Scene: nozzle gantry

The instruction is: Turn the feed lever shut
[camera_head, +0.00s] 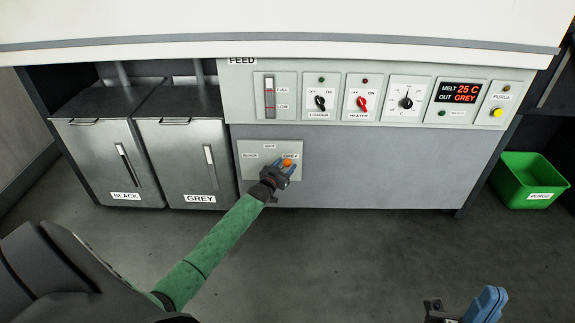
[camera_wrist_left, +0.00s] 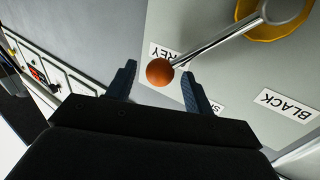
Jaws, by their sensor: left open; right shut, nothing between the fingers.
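The feed lever has an orange ball knob (camera_wrist_left: 159,72) on a metal rod with a yellow hub, on a light panel (camera_head: 250,172) labelled BLACK, SHUT and GREY. In the head view the knob (camera_head: 287,162) is at the GREY label. My left gripper (camera_head: 281,172) is at the knob; in the left wrist view its blue fingers stand open, one on each side of the knob, with a gap to each. My right gripper (camera_head: 486,304) is low at the right, far from the panel, shut and empty.
Two grey bins labelled BLACK (camera_head: 95,165) and GREY (camera_head: 182,160) stand left of the lever panel. The control panel (camera_head: 380,98) with switches is above; its display reads 25 C and GREY. A green PURGE bin (camera_head: 533,172) is on the floor at right.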

